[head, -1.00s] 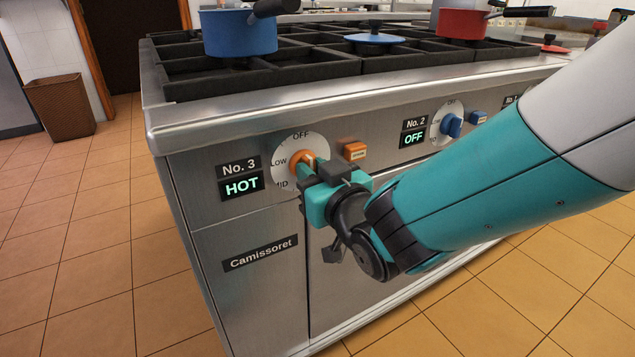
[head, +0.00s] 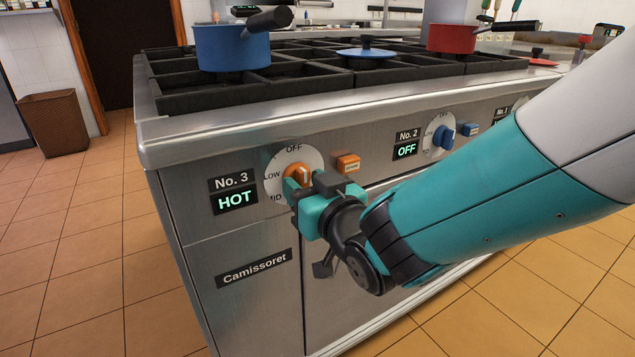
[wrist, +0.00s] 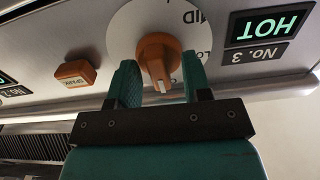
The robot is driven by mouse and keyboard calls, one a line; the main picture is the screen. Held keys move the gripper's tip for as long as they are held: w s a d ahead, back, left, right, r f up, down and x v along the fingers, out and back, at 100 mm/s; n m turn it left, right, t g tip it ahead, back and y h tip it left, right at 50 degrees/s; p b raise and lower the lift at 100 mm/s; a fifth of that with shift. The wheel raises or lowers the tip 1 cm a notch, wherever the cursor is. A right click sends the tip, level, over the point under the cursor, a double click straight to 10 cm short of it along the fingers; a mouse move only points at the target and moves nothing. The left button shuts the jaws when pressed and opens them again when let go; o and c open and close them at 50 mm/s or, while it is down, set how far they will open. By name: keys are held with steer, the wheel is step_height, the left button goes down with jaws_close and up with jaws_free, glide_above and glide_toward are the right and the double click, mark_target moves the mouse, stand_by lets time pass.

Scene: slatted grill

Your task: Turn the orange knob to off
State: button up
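The orange knob (head: 298,174) sits on a white dial (head: 312,160) marked OFF, LOW and MID on the stove front. Its white mark points up toward OFF in the head view and down in the upside-down wrist view. The No. 3 display (head: 237,199) reads HOT. My gripper (head: 291,190) is at the knob's lower front. In the wrist view, its teal fingers (wrist: 160,85) stand apart on either side of the knob, with gaps visible. The gripper is open and empty. The fingers hide part of the dial.
An orange button (head: 347,164) is close to the right of the dial. A blue pot (head: 232,46) and a red pot (head: 458,38) stand on the grates.

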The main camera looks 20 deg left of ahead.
steer(key=b+v, duration=0.9)
steer(key=v, duration=0.8)
steer(key=shift+s+b, duration=0.2)
steer(key=shift+b, duration=0.2)
steer(key=shift+d, duration=0.15)
